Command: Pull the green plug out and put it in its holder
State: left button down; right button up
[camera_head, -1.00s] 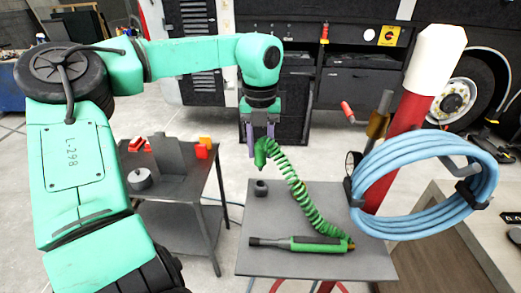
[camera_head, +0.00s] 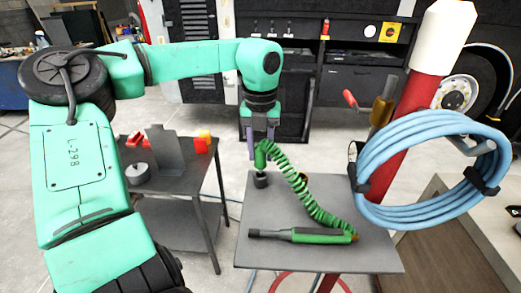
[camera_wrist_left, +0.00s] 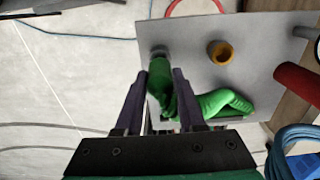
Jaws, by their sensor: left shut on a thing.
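The green plug (camera_head: 261,155) is upright between the fingers of my left gripper (camera_head: 259,143), which is shut on it. A green coiled hose (camera_head: 305,192) runs from it to a green air tool (camera_head: 310,236) lying on the grey table. A small dark cup (camera_head: 261,180), which looks like the holder, stands directly under the plug. The plug's lower end meets the cup's top; I cannot tell how far it is inside. The left wrist view also shows the plug (camera_wrist_left: 160,78) at the cup (camera_wrist_left: 159,51). My right gripper is not in view.
A brass-coloured round fitting (camera_head: 302,179) stands on the table (camera_head: 375,258) beside the cup, behind the hose. A red post (camera_head: 402,115) with a coiled blue hose (camera_head: 400,210) rises at the right. A dark side table (camera_head: 185,205) stands at the left.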

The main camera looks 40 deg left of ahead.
pick_arm(q)
jog(key=shift+f+b, duration=1.15)
jog(key=shift+f, duration=0.35)
jog(key=shift+c, duration=2.1)
grip_release()
jog(key=shift+r, duration=0.3)
notch_tip(320, 180, up, 14)
jog(key=shift+b, duration=0.3)
